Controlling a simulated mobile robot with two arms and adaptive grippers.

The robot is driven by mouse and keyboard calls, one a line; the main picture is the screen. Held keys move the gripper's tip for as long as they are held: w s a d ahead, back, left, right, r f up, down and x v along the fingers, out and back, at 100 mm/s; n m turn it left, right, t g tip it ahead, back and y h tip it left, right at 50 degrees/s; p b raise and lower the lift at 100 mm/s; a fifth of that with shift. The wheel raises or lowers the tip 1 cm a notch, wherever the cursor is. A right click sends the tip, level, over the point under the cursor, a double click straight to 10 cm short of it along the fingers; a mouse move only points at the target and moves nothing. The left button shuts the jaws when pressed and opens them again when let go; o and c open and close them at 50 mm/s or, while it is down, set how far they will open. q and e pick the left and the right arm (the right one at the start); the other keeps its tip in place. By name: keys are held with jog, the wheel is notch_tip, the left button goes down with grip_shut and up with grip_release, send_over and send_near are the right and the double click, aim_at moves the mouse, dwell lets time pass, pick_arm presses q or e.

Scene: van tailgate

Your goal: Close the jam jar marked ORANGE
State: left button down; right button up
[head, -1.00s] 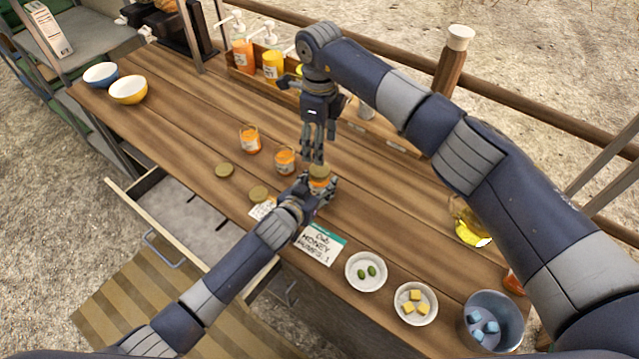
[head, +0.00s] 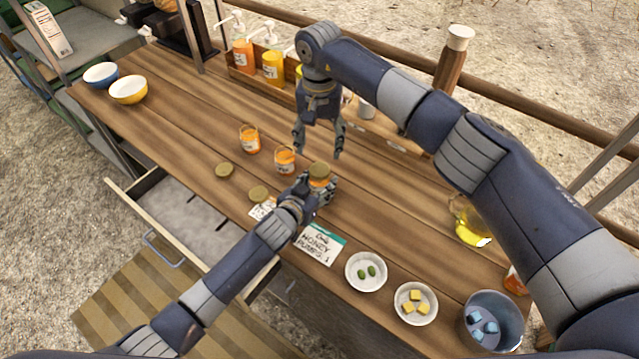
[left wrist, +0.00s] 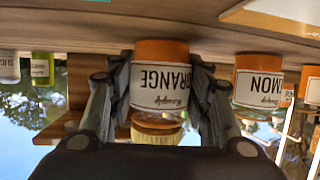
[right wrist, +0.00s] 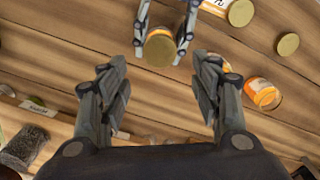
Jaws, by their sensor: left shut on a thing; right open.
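The jam jar marked ORANGE (left wrist: 160,78) is between the fingers of my left gripper (left wrist: 160,95), which is shut on it. It appears upside down in the left wrist view. A gold lid (head: 319,169) sits on top of this jar; I cannot tell how tight it is. My right gripper (head: 320,150) is open and empty, above and behind the jar. In the right wrist view the lid (right wrist: 160,50) lies beyond my open right fingers (right wrist: 160,95). Two loose gold lids (head: 224,170) (head: 258,194) lie on the table.
Two open orange jars (head: 250,139) (head: 285,160) stand left of the held jar; one is labelled with letters ending MON (left wrist: 258,85). A card (head: 318,244), white bowls (head: 366,272) and a metal bucket (head: 493,322) are at the right. Pump bottles (head: 273,66) stand at the back.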

aim_at(319, 169)
pick_arm(q)
jog(key=shift+f, duration=0.1)
pick_arm(e)
jog(key=n, duration=0.3)
jog(key=shift+n, duration=0.4)
jog(key=shift+f, duration=4)
jog(key=shift+c, duration=0.3)
